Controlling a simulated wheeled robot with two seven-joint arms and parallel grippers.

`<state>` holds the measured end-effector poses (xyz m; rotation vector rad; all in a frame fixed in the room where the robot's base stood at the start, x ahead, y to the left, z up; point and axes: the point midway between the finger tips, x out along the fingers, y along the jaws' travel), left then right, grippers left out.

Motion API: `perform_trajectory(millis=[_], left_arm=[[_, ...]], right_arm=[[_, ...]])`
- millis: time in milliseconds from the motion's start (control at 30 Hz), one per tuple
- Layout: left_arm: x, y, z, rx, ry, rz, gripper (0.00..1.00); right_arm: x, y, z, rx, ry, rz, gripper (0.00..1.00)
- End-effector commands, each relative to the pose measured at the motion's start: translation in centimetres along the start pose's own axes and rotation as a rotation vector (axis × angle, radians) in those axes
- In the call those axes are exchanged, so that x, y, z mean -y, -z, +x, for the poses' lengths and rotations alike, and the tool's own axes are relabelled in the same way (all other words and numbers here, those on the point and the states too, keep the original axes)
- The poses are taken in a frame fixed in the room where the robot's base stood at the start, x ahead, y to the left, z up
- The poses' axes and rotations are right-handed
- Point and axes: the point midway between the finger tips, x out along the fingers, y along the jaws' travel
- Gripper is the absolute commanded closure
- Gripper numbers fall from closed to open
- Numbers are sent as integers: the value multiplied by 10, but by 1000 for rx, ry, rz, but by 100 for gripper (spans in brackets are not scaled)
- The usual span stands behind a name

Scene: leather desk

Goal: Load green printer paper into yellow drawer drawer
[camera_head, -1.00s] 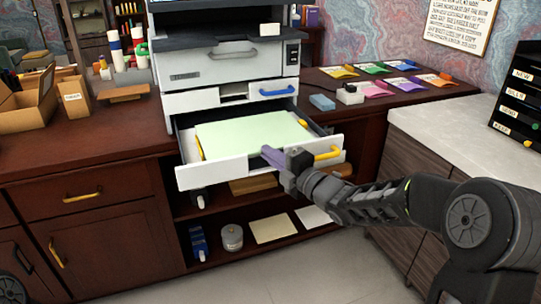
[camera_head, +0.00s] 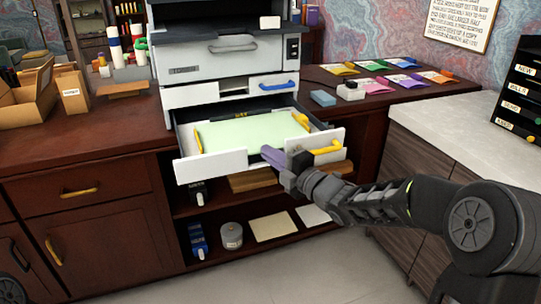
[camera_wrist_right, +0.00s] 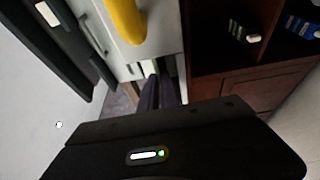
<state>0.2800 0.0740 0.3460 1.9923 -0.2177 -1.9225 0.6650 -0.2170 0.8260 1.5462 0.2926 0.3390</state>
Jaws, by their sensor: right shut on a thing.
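The green printer paper (camera_head: 240,133) lies flat in the open lower drawer, whose white front (camera_head: 212,167) carries a yellow handle (camera_head: 327,147) at the right. Yellow guides show at the paper's left, back and right. My right gripper (camera_head: 266,152) is at the gap in the middle of the drawer front, shut on the paper's near edge. Its dark fingers also show in the right wrist view (camera_wrist_right: 160,92), with the yellow handle (camera_wrist_right: 126,18) above them; the grip itself is largely hidden. My left gripper is out of view.
A shut drawer with a blue handle (camera_head: 279,86) sits above, under the grey printer (camera_head: 222,60). Coloured packets (camera_head: 390,78) lie on the desk at the right. Cardboard boxes (camera_head: 30,104) stand at the left. A pale counter (camera_head: 450,118) borders my right arm.

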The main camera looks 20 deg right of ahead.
Motion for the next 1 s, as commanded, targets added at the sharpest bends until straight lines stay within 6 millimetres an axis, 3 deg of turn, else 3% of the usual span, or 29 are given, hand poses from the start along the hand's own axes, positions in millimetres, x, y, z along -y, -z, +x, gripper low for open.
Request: perform_trajectory(millis=[333, 367, 633, 1000], left_arm=[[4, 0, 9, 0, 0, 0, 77], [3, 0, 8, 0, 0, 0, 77], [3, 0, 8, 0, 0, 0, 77], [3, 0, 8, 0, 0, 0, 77]], right_arm=[[6, 0, 0, -1, -4, -2, 100], [5, 0, 0, -1, -4, -2, 92], [6, 0, 0, 0, -1, -1, 70], [11, 0, -1, 1, 9, 2, 69]])
